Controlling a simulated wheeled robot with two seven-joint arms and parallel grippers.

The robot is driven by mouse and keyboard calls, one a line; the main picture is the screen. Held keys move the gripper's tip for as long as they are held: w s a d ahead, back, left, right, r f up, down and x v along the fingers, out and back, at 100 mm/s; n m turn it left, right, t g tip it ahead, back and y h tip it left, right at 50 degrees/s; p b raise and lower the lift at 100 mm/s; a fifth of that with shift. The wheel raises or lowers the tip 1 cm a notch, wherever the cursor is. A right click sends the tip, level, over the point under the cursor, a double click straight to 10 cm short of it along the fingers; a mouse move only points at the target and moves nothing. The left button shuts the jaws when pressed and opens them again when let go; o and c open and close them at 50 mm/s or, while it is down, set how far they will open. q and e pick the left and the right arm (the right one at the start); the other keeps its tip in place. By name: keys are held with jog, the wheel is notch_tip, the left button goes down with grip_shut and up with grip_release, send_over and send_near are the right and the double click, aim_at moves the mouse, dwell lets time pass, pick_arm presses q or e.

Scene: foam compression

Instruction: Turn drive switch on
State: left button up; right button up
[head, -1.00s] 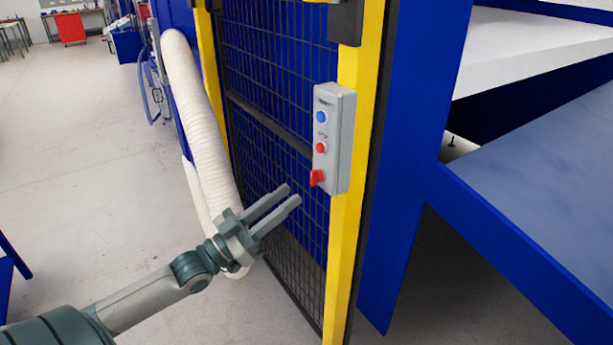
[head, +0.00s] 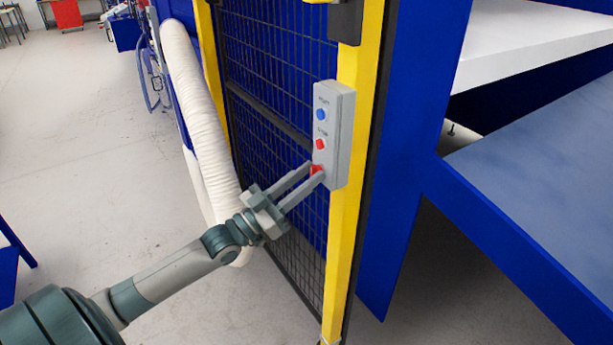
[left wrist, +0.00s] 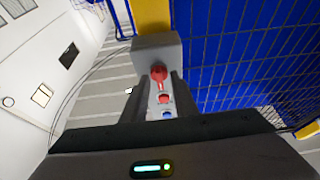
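The red drive switch (head: 317,170) is the lowest control on a grey control box (head: 340,135) fixed to a yellow post. Above it are a red button (head: 320,144) and a blue button (head: 320,114). My left gripper (head: 313,172) has its fingertips at the switch, one on each side of it, with a gap between the fingers. In the left wrist view the red switch (left wrist: 159,73) sits between the two fingers; whether they touch it I cannot tell. The fingers partly hide the switch in the head view. My right gripper is not in view.
A yellow post (head: 349,220) and a dark mesh panel (head: 275,90) stand beside the box. A white ribbed hose (head: 195,100) hangs to the left. A blue frame with a grey-blue surface (head: 550,160) is at the right. Open floor (head: 80,150) lies left.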

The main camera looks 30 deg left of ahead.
pick_arm(q)
grip_shut()
jog(key=m+h+b, duration=0.1)
jog(key=m, duration=0.1)
jog(key=m+g+h+b, duration=0.1)
jog(key=m+b, duration=0.1)
jog(key=shift+f+m, duration=0.15)
jog(key=shift+m, duration=0.25)
jog(key=m+g+b, duration=0.2)
jog(key=m, duration=0.4)
jog(key=m+g+h+b, duration=0.1)
jog(key=m+g+b, duration=0.1)
jog(key=m, duration=0.4)
jog(key=m+g+h+b, duration=0.1)
jog(key=m+g+b, duration=0.1)
jog(key=m, duration=0.3)
jog(key=shift+w+a+r+m+g, duration=0.1)
jog(key=shift+a+r+m+g, duration=0.15)
jog(key=shift+m+g, duration=0.2)
jog(key=shift+r, duration=0.1)
